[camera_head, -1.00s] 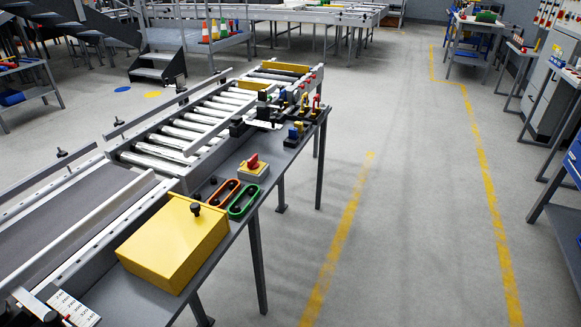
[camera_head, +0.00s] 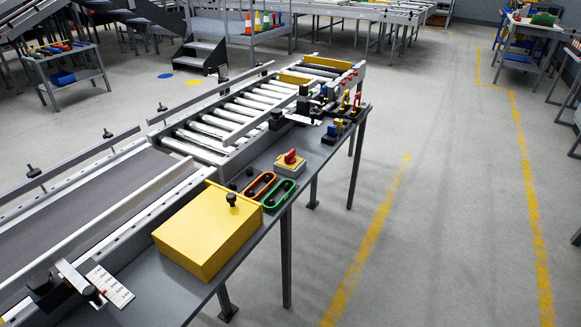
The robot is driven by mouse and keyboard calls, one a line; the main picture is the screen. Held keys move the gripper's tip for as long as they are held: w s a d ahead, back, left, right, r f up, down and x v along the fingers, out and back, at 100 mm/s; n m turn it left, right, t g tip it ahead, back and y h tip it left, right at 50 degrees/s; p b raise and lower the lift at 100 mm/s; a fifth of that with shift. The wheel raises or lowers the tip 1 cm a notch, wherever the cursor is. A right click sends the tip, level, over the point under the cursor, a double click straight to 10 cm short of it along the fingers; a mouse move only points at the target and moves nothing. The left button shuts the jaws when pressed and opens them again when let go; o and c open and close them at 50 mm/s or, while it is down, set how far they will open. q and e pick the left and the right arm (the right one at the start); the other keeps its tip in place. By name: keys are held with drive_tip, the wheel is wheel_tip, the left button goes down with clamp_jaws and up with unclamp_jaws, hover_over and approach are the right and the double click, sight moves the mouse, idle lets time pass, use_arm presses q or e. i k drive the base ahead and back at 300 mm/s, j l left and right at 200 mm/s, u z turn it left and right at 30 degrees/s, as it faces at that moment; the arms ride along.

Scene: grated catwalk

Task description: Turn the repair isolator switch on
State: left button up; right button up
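A rotary switch with a red knob on a yellow plate and pale box (camera_head: 289,162), which looks like the repair isolator switch, sits on the dark grey side bench (camera_head: 240,258). It stands just beyond an orange oval piece (camera_head: 259,186) and a green oval piece (camera_head: 279,195). The knob's exact angle is too small to tell. A yellow box (camera_head: 207,230) with a black knob is on the bench nearer to me. Neither of my grippers is in view.
A conveyor with a belt (camera_head: 85,220) and rollers (camera_head: 235,112) runs along the bench's left side. Small clamps and coloured parts (camera_head: 335,112) crowd the bench's far end. The grey floor (camera_head: 430,240) right of the bench is clear, with yellow lines.

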sight(289, 158)
drive_tip(key=i+l+u, duration=0.1)
drive_tip(key=i+l, duration=0.4)
drive_tip(key=i+l+u, duration=0.1)
drive_tip(key=i+l, duration=0.4)
drive_tip(key=l, duration=0.25)
